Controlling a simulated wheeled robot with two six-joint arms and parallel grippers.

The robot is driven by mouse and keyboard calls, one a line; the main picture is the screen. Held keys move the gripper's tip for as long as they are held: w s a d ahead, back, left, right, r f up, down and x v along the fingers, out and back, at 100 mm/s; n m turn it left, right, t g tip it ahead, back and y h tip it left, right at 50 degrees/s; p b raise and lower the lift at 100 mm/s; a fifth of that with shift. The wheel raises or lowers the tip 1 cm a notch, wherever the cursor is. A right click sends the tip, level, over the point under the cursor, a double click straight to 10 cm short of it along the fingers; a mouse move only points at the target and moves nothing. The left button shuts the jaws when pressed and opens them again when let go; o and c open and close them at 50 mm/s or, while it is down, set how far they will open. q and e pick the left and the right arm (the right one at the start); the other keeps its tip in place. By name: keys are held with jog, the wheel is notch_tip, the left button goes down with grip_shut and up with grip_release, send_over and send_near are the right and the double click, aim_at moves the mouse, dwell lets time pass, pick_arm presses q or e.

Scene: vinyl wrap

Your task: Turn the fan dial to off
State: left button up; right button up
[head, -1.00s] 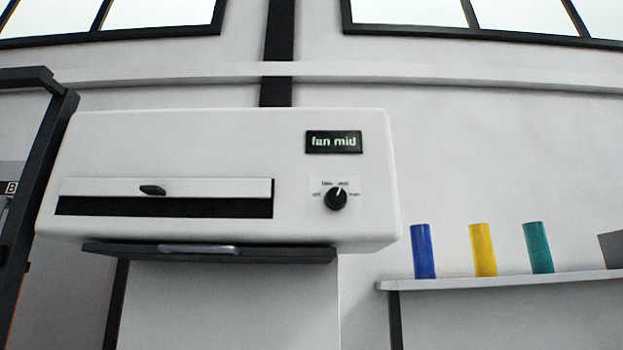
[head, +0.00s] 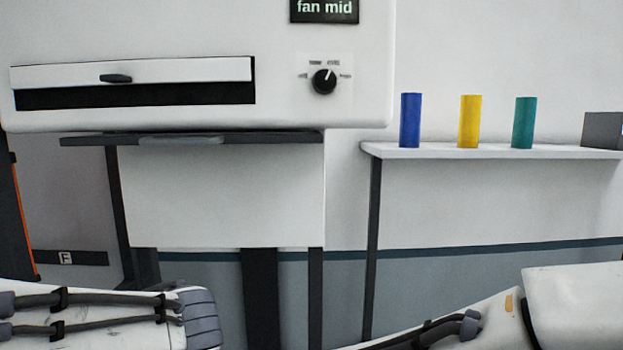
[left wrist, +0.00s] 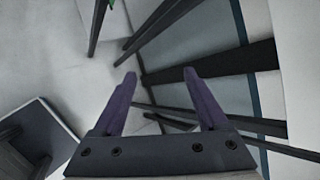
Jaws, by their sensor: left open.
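The fan dial (head: 323,81) is a round black knob with a white pointer line on the white machine's front. Its pointer tilts up and slightly right, and the small labels around it are too blurred to read. The black display (head: 324,9) above it reads "fan mid". My left gripper (left wrist: 159,80) shows in the left wrist view with its two purple-grey fingers apart and nothing between them. The dial does not show in that view. In the head view only parts of my arms show along the bottom edge, well below the dial; my right gripper is out of view.
The white machine (head: 200,35) has a slot with a dark handle (head: 116,78) and a dark ledge (head: 190,139) below. A white shelf (head: 490,152) at right holds blue (head: 411,120), yellow (head: 469,121) and teal (head: 523,122) rolls and a grey box (head: 603,130). The space before the dial is clear.

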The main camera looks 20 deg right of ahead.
pick_arm(q)
jog(key=d+r+m+t+h, duration=0.2)
jog(key=d+r+m+t, duration=0.5)
jog(key=d+r, duration=0.6)
jog(key=m+t+h, duration=0.6)
jog(key=m+h, duration=0.1)
jog(key=m, duration=0.3)
send_near(326, 84)
jog(key=p+x, duration=0.6)
jog(key=x, duration=0.1)
jog(key=shift+s+r+p, duration=0.15)
jog(key=shift+r+p, duration=0.15)
jog(key=shift+p, duration=0.05)
jog(key=shift+w+d+p, duration=0.15)
jog(key=shift+w+p, duration=0.25)
jog(key=shift+w, duration=0.35)
grip_shut()
